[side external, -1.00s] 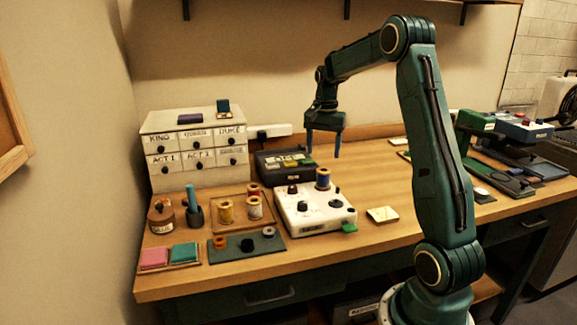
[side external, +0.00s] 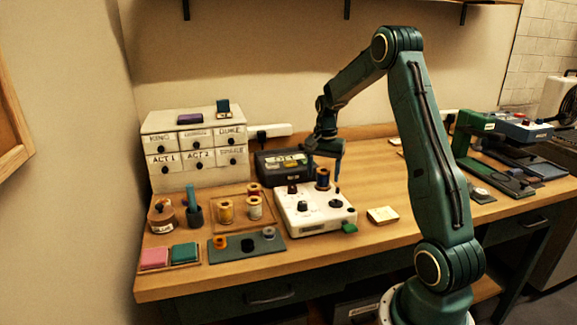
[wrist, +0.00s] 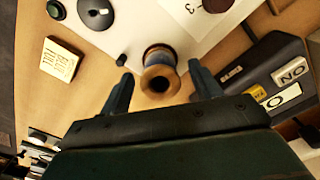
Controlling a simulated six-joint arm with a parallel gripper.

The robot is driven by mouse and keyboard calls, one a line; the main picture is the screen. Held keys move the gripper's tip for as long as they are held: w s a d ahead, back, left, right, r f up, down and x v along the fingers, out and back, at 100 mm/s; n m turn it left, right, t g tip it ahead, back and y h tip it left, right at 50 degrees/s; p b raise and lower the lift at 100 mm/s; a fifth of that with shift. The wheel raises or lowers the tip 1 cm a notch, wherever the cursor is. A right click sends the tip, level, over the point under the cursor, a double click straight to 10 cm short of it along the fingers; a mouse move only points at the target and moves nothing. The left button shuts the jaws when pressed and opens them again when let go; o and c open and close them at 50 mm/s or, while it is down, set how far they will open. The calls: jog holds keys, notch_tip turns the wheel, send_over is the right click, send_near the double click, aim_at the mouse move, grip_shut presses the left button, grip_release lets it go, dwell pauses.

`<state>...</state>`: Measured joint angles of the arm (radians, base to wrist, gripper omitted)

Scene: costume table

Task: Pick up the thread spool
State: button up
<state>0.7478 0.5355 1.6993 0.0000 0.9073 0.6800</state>
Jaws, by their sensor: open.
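A thread spool (side external: 323,179) with blue thread and tan wooden ends stands upright on the back right corner of a white box with knobs (side external: 312,221). In the wrist view the same spool (wrist: 160,72) shows end-on between my two fingers. My gripper (side external: 323,176) is open around the spool's position, with one finger on either side in the wrist view (wrist: 158,85). I see a gap between each finger and the spool. I cannot tell exactly how far down the fingertips reach beside it.
A black box with labels (side external: 283,167) stands close behind. The drawer cabinet (side external: 190,185) stands at the back left.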

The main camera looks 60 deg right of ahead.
jog(key=shift+f, duration=1.15)
jog(key=c, duration=1.1)
